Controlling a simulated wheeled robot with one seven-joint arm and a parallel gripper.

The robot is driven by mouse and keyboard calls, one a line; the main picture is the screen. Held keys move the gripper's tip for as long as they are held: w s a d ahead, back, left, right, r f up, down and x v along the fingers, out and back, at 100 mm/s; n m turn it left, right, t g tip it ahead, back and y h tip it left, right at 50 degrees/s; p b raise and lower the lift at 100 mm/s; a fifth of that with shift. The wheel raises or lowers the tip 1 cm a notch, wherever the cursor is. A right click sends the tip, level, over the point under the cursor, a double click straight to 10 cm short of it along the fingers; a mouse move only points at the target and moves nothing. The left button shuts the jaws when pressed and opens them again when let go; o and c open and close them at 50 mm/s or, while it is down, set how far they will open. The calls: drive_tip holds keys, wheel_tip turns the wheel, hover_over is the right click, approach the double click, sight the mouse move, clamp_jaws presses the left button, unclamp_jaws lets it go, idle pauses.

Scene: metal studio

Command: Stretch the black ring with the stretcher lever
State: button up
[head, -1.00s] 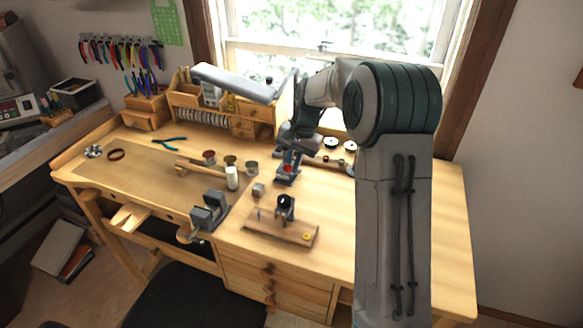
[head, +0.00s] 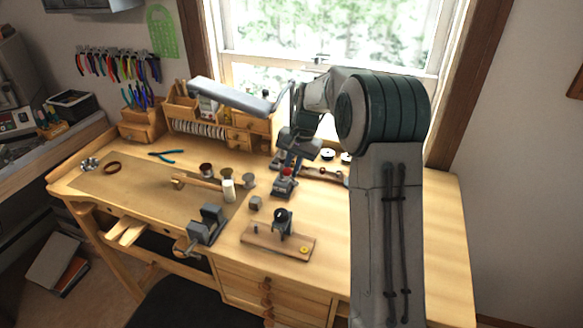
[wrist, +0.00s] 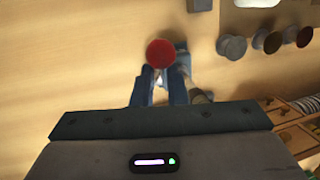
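A stretcher lever with a round red knob (head: 287,171) stands on a blue-grey base (head: 284,188) near the middle of the bench. The red knob also shows in the wrist view (wrist: 161,53), just beyond my fingertips. My gripper (wrist: 163,72) points down over it, with a gap between its two bluish fingers, and holds nothing that I can see. It also shows in the head view (head: 291,160). Whether the fingers touch the knob is unclear. A dark ring-shaped piece (head: 282,217) stands on a wooden board in front; I cannot tell if it is the black ring.
A grey vise (head: 208,224) sits at the bench's front edge. A mallet (head: 205,183), a white cylinder (head: 229,189) and small tins (head: 227,173) lie left of my gripper. A wooden organizer (head: 245,125) stands behind. The bench's right side (head: 330,225) is mostly clear.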

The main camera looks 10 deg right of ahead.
drive_tip(key=shift+o, duration=1.4)
drive_tip(key=shift+w+f, duration=0.15)
drive_tip(key=shift+w, duration=0.15)
drive_tip(key=shift+s, duration=0.1)
drive_tip(key=shift+s, duration=0.1)
drive_tip(key=b+v, duration=0.1)
drive_tip(key=v, duration=1.3)
drive_tip(key=shift+a, duration=0.1)
drive_tip(key=s+a+f+n+t+h, duration=0.1)
drive_tip(key=s+f+n, duration=0.1)
drive_tip(key=s, duration=0.8)
drive_tip(key=s+f+n+t, duration=0.1)
drive_tip(key=s+f+n, duration=0.1)
drive_tip(key=s, duration=0.9)
drive_tip(key=s+a+f+n+t+h, duration=0.1)
drive_tip(key=s+f+n, duration=0.1)
drive_tip(key=s, duration=0.9)
drive_tip(key=shift+s+a+f+n+t+h, duration=0.15)
drive_tip(key=shift+s+a+n+t+h, duration=0.15)
drive_tip(key=shift+a+n, duration=0.1)
